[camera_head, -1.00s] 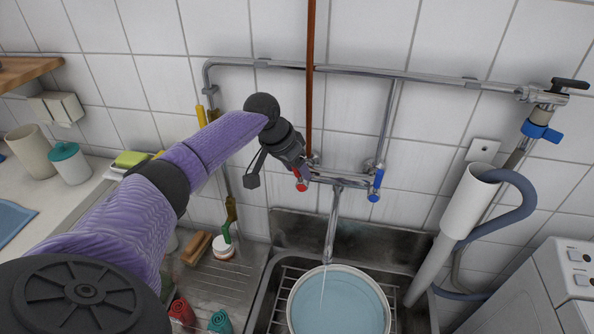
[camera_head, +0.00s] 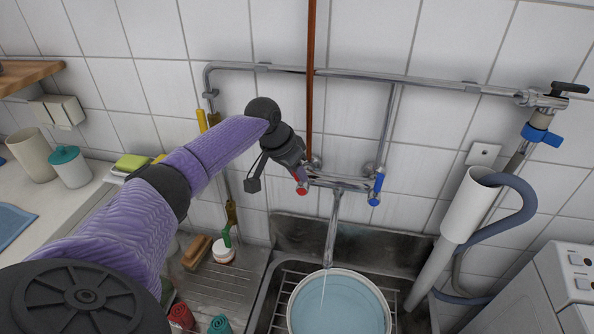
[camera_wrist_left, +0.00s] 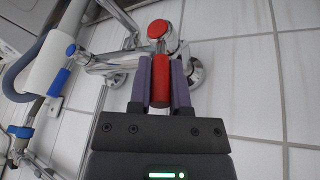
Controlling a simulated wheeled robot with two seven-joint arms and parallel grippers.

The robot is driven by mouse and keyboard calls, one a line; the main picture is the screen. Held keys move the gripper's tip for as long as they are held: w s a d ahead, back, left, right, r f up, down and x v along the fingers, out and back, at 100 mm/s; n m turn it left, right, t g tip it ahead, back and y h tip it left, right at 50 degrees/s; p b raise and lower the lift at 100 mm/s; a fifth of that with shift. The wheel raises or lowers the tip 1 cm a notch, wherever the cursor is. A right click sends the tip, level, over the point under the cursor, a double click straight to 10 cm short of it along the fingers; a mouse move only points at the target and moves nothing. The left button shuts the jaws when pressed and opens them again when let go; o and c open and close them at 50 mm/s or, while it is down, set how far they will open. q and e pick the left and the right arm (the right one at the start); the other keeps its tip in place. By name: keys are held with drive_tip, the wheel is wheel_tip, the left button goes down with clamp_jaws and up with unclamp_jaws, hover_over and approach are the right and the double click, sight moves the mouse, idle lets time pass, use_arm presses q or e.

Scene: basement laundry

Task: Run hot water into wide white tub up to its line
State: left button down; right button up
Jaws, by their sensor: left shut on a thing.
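My left gripper (camera_head: 300,176) is shut on the red-tipped hot tap handle (camera_head: 302,189) at the left end of the chrome mixer. In the left wrist view, the purple-grey fingers (camera_wrist_left: 160,82) lie on both sides of the red handle (camera_wrist_left: 160,62). The blue-tipped cold handle (camera_head: 376,188) is at the right end, untouched. The spout (camera_head: 332,232) points down over the wide white tub (camera_head: 376,281), and a thin stream (camera_head: 322,288) falls into it. Bluish water (camera_head: 345,302) covers the tub's inside; I cannot make out a line. My right gripper is not in view.
The tub stands on a wire rack (camera_head: 283,302) in the metal sink (camera_head: 277,262). A brown vertical pipe (camera_head: 310,90) passes close by my gripper. A white standpipe with a grey hose (camera_head: 470,205) is at the right. Jars and rolled cloths are at the left.

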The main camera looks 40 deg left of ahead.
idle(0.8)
use_arm(q)
drive_tip(key=y+p, duration=0.1)
drive_tip(key=p, duration=0.1)
drive_tip(key=d+g+p, duration=0.1)
drive_tip(key=p, duration=0.1)
drive_tip(key=shift+w+r+y+p, duration=0.25)
drive_tip(key=shift+r+y+p, duration=0.15)
drive_tip(key=shift+d+f, duration=0.1)
drive_tip(key=shift+f, duration=0.05)
drive_tip(key=shift+f+y, duration=0.2)
drive_tip(key=shift+y, duration=0.1)
drive_tip(key=c, duration=0.6)
unclamp_jaws()
drive_tip(key=shift+r, duration=0.4)
drive_tip(key=p+v, duration=0.3)
drive_tip(key=v, duration=0.6)
drive_tip(key=shift+r, duration=0.1)
